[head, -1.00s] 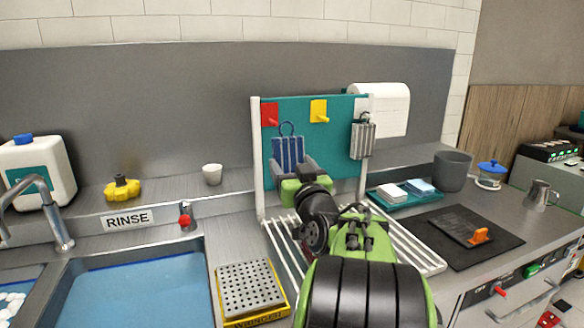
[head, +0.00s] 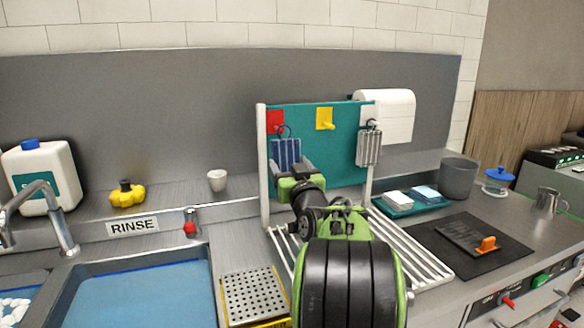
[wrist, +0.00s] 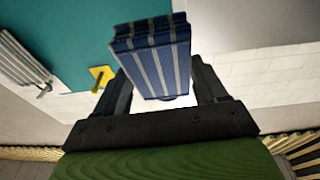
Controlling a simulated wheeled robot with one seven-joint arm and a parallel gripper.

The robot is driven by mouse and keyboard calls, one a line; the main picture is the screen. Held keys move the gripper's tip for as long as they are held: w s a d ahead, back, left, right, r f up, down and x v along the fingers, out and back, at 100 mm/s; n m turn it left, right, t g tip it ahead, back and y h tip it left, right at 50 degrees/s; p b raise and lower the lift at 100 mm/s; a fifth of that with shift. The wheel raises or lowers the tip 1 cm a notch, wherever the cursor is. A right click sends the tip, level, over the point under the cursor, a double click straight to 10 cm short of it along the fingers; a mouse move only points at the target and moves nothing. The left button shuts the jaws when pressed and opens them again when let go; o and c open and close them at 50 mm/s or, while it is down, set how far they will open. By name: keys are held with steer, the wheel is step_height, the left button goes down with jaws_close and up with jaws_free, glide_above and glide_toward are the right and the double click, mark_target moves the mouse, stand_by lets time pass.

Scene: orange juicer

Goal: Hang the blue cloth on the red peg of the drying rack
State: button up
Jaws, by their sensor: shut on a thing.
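The blue cloth (head: 286,152) with pale stripes is held upright in front of the drying rack's teal board (head: 345,172). Its dark loop (head: 284,131) stands up at the red peg (head: 279,126) on its red plate; I cannot tell whether the loop is around the peg or only in front of it. My gripper (head: 292,177) is shut on the lower part of the cloth. In the wrist view the cloth (wrist: 152,55) sits between both fingers; its loop and the red peg do not show there.
A yellow peg (head: 326,124) sits right of the red one. A grey striped cloth (head: 369,148) hangs farther right, beside a paper roll (head: 388,115). White rack bars (head: 425,262) lie below. A sink (head: 140,290) is at left.

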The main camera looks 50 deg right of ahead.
steer(key=shift+f+p+x, duration=0.15)
steer(key=shift+p+x, duration=0.6)
steer(key=shift+x, duration=0.1)
steer(key=shift+f+p+x, duration=0.15)
steer(key=shift+p+x, duration=0.55)
steer(key=shift+x, duration=0.2)
steer(key=shift+w+d+f+b, duration=0.2)
steer(key=shift+w+f+b, duration=0.1)
steer(key=shift+w, duration=0.1)
steer(key=shift+w+d+f+b, duration=0.15)
steer(key=shift+w+b, duration=0.15)
steer(key=shift+w, duration=0.1)
steer(key=o, duration=1.2)
steer(key=shift+c, duration=0.2)
steer(key=b+v, duration=0.2)
steer(key=v, duration=1.3)
steer(key=shift+s+a+b, duration=0.15)
steer(key=shift+s+b, duration=0.2)
steer(key=shift+b, duration=0.05)
steer(key=shift+a, duration=0.1)
